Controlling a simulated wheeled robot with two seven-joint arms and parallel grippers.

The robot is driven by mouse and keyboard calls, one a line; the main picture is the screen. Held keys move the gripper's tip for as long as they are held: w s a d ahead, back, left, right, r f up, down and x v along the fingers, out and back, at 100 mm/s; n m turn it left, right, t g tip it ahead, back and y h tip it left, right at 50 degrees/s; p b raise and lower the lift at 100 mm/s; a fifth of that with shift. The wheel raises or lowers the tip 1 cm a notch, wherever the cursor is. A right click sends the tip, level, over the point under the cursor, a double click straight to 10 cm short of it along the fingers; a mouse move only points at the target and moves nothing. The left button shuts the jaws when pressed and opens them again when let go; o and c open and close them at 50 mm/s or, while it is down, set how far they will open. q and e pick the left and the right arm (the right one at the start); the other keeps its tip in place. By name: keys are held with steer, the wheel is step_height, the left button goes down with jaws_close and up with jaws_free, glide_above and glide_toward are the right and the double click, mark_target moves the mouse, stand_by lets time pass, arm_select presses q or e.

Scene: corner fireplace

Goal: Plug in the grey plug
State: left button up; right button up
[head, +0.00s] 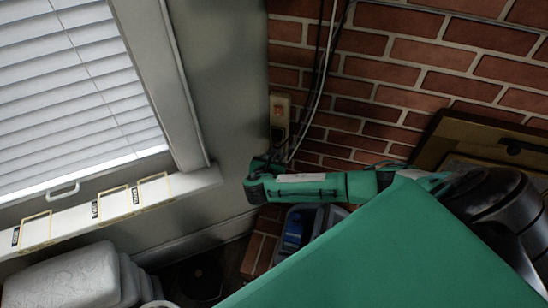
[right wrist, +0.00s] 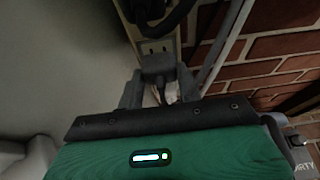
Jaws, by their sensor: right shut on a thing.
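My left gripper is not in view.
A dark plug with a black cable (right wrist: 150,12) is at the upper part of the outlet. Cables (head: 322,75) hang along the brick wall (head: 400,60). A window sill (head: 110,205) is at the left. A blue item in a bin (head: 294,228) stands below my arm.

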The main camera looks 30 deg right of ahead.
steer(key=shift+w+d, duration=0.35)
steer(key=shift+d, duration=0.05)
stand_by(0.4)
steer(key=o, duration=1)
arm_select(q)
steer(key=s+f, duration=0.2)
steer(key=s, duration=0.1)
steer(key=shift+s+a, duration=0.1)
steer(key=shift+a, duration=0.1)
arm_select(e)
steer(key=v, duration=1.3)
steer(key=shift+s+a+r, duration=0.15)
steer(key=shift+s+a, duration=0.1)
